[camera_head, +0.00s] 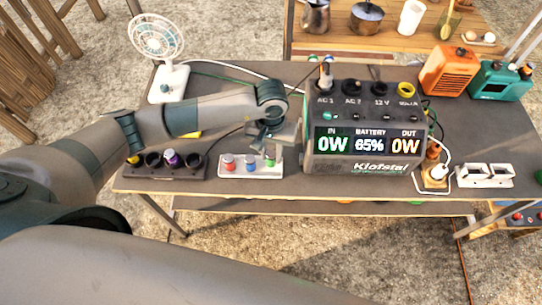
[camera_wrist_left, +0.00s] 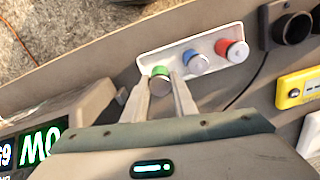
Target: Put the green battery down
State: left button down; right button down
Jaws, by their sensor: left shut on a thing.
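A white tray (camera_head: 236,172) lies near the table's front edge, left of the power station. It holds a red battery (camera_head: 228,162) and a blue battery (camera_head: 250,164). The green battery (camera_head: 270,161) is at its right end, in line with the other two. My left gripper (camera_head: 271,151) is shut on the green battery from above. In the left wrist view, the fingers are on both sides of the green battery (camera_wrist_left: 160,73) at the tray (camera_wrist_left: 147,58). I cannot tell whether the battery touches the tray's floor. My right gripper is not in view.
The power station (camera_head: 365,165) stands close right of my gripper. A black socket strip (camera_head: 180,172) lies left of the tray. A white fan (camera_head: 160,45) stands at the back left. An orange box (camera_head: 447,70) and a teal radio (camera_head: 498,82) stand at the back right.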

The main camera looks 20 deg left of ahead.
aim_at(271, 154)
pick_arm(q)
notch_tip(271, 154, down, 2)
jog(key=shift+f+p, duration=0.25)
jog(key=shift+p, duration=0.1)
jog(key=shift+f+b, duration=0.25)
jog(key=shift+b, duration=0.05)
jog(key=c, duration=1.4)
grip_release()
jog(key=shift+c, duration=0.2)
jog(key=shift+r, duration=0.15)
